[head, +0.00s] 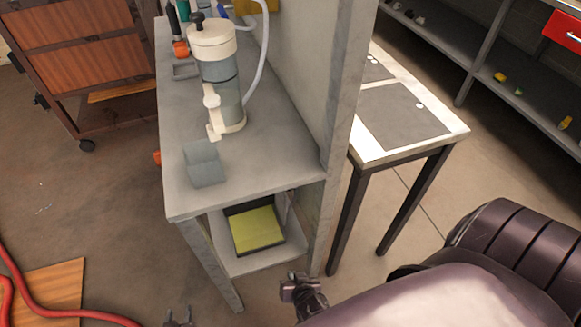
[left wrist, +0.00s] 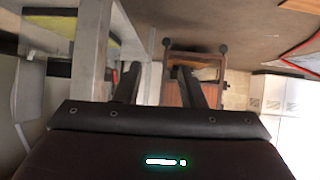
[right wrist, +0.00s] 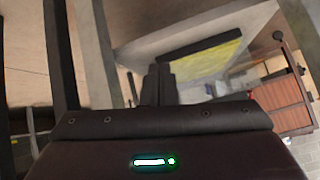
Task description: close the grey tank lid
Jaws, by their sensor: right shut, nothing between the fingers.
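A tank (head: 220,75) with a grey, see-through body stands upright on the grey workbench. Its cream lid (head: 212,35), with a dark knob, is at the top; I cannot tell whether it is fully seated. A small grey box (head: 204,163) sits near the bench's front edge; I cannot make out a separate lid on it. My left gripper (head: 180,320) is low at the bottom edge, below the bench and apart from it. Its fingers stand apart and empty in the left wrist view (left wrist: 157,80). My right gripper (head: 300,287) is shut and empty, below the bench's front right corner; its fingers touch in the right wrist view (right wrist: 158,82).
The grey workbench (head: 262,165) has a tall panel along its right side and a lower shelf with a yellow-bottomed tray (head: 257,228). A white-topped table (head: 445,133) stands to the right. A brown cart (head: 75,60) is at left. A red hose (head: 75,314) lies on the floor.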

